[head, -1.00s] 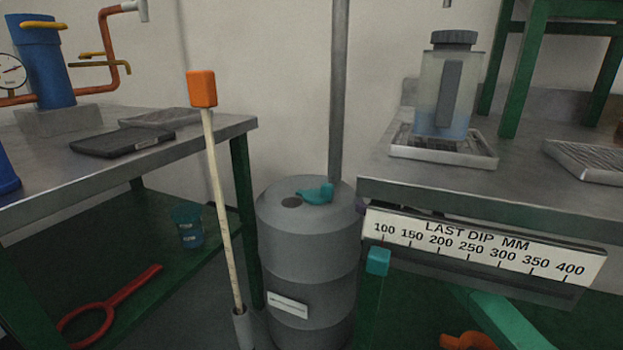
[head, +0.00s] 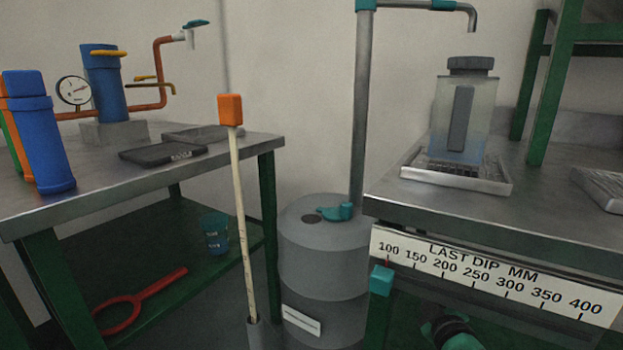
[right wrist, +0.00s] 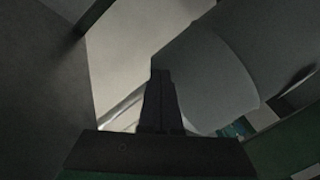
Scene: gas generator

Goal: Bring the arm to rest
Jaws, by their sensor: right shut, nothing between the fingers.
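My right gripper (right wrist: 160,75) shows in the right wrist view with its two dark fingers together and nothing between them. A large grey rounded surface (right wrist: 210,75) lies beyond and to the right of the fingers; I cannot tell whether they are near it. My left gripper is in neither current view.
A grey drum (head: 322,260) stands between the left bench (head: 100,198) and right bench (head: 540,212). An orange-topped dipstick (head: 238,190) stands upright before it. A clear jug (head: 466,115) sits on a tray (head: 460,179). A "LAST DIP MM" scale (head: 490,280) fronts the right bench.

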